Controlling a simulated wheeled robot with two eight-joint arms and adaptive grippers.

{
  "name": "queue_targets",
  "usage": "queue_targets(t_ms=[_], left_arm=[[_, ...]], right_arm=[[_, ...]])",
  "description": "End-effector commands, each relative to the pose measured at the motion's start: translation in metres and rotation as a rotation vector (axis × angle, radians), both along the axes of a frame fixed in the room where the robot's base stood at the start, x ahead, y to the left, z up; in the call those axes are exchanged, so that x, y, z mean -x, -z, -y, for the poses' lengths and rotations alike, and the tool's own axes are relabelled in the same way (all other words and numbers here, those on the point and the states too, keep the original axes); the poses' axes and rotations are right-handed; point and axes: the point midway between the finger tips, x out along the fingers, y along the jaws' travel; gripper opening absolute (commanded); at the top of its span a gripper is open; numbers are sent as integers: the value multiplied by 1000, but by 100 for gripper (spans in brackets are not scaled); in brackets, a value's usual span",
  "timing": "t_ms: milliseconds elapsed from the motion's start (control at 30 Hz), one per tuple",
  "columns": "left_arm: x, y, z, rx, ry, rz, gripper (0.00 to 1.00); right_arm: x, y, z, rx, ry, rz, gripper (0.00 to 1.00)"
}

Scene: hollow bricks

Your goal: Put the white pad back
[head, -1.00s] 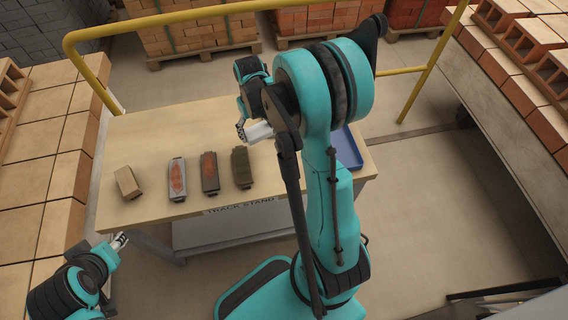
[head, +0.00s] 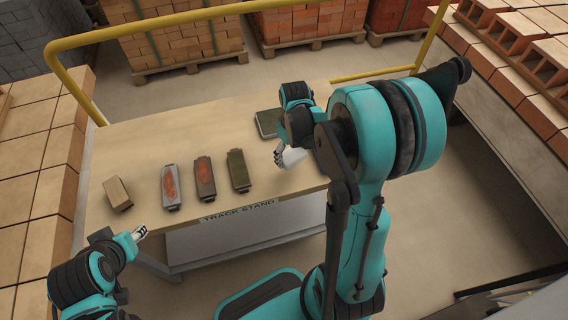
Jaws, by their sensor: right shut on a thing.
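The white pad (head: 293,158) is held by my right gripper (head: 281,157) over the right part of the table; part of it is hidden by the gripper and arm. I cannot tell whether the pad touches the tabletop. My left gripper (head: 141,232) is off the table's front left edge, away from the pad, and its fingers are too small to judge.
The wooden table (head: 150,140) bears a tan block (head: 117,194), a grey pad with an orange patch (head: 171,187), a rusty dark pad (head: 205,178) and an olive pad (head: 238,171). A dark grey-green tray (head: 268,123) lies behind my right gripper. A yellow rail (head: 150,22) runs behind.

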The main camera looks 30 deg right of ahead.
Motion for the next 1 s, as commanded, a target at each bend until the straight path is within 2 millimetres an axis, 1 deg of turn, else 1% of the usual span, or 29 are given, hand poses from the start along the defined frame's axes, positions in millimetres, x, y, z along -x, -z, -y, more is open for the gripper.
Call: queue_targets(t_ms=[33, 100, 200, 267, 367, 500, 567, 633, 833, 967, 1000], left_arm=[[0, 6, 0, 0, 0, 0, 40], [0, 9, 0, 0, 0, 0, 40], [0, 11, 0, 0, 0, 0, 40], [0, 12, 0, 0, 0, 0, 40], [0, 16, 0, 0, 0, 0, 40], [0, 28, 0, 0, 0, 0, 40], [0, 32, 0, 0, 0, 0, 40], [0, 32, 0, 0, 0, 0, 40], [0, 30, 0, 0, 0, 0, 40], [0, 34, 0, 0, 0, 0, 40], [0, 34, 0, 0, 0, 0, 40]], right_arm=[[-9, 9, -6, 0, -4, 0, 50], [-18, 15, -11, 0, -3, 0, 50], [-25, 19, -15, 0, 0, 0, 50], [-27, 20, -17, 0, 1, 0, 50], [-28, 28, -17, 0, 1, 0, 50], [-28, 51, -17, 0, 1, 0, 50], [-27, 59, -17, 0, 1, 0, 50], [-27, 61, -17, 0, 1, 0, 50], [-27, 59, -17, 0, 1, 0, 50], [-27, 63, -16, 0, 1, 0, 50], [-27, 63, -17, 0, 1, 0, 82]])
